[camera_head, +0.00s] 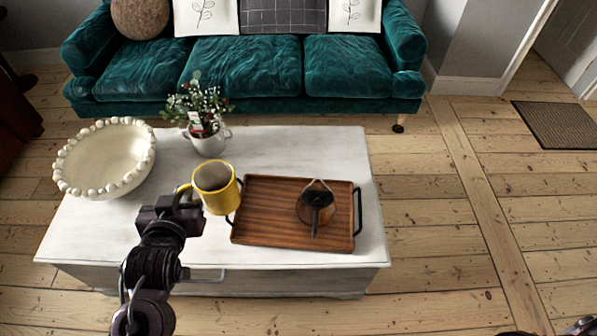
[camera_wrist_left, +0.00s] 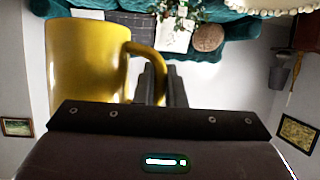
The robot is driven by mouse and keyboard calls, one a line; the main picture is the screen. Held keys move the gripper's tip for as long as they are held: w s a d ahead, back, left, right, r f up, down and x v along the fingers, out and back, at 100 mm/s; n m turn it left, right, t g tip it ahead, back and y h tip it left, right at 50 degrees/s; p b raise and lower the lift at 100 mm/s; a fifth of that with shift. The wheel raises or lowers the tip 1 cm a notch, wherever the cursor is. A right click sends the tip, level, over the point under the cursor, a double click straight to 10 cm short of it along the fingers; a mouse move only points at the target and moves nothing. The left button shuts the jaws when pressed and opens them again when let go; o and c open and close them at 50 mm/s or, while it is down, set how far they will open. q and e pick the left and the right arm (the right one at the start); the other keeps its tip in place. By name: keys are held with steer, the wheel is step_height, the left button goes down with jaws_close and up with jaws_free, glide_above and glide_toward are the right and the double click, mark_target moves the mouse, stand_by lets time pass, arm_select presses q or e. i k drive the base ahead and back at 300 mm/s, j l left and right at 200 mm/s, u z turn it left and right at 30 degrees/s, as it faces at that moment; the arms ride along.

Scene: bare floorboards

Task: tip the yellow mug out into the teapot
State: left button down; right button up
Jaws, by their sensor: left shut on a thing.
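The yellow mug (camera_head: 221,201) is upright over the coffee table, beside the tray's left end; its inside looks grey-brown, and I cannot tell what it holds. My left gripper (camera_head: 187,198) is shut on the mug's handle, at the mug's left. In the left wrist view the mug (camera_wrist_left: 85,65) fills the left side, with its handle between the fingers (camera_wrist_left: 160,85). The teapot (camera_head: 305,210), small and brownish with a dark top and an arched handle, stands on the wooden tray (camera_head: 265,210), to the right of the mug and apart from it.
The tray has black end handles and lies on the white coffee table (camera_head: 310,145). A beaded cream bowl (camera_head: 105,160) stands at the left, and a potted plant (camera_head: 208,140) behind the mug. A green sofa (camera_head: 245,70) is beyond. The tray's left half is clear.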

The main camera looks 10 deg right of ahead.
mark_target(315, 219)
steer(key=l+u, duration=0.2)
steer(key=l, duration=0.2)
steer(key=k+l+u, duration=0.15)
steer(key=l, duration=0.25)
steer(key=k+l+u, duration=0.2)
steer(key=l, duration=0.15)
steer(key=l+u, duration=0.15)
steer(key=l, duration=0.25)
steer(key=i+l+u, duration=0.15)
steer(key=l+u, duration=0.25)
steer(key=l, duration=0.25)
steer(key=l+u, duration=0.4)
steer(key=l, duration=0.2)
steer(key=l+u, duration=0.45)
steer(key=l, duration=0.2)
steer(key=i+l, duration=0.1)
steer(key=l, duration=0.15)
steer(key=l+u, duration=0.15)
steer(key=i+l, duration=0.05)
steer(key=l, duration=0.05)
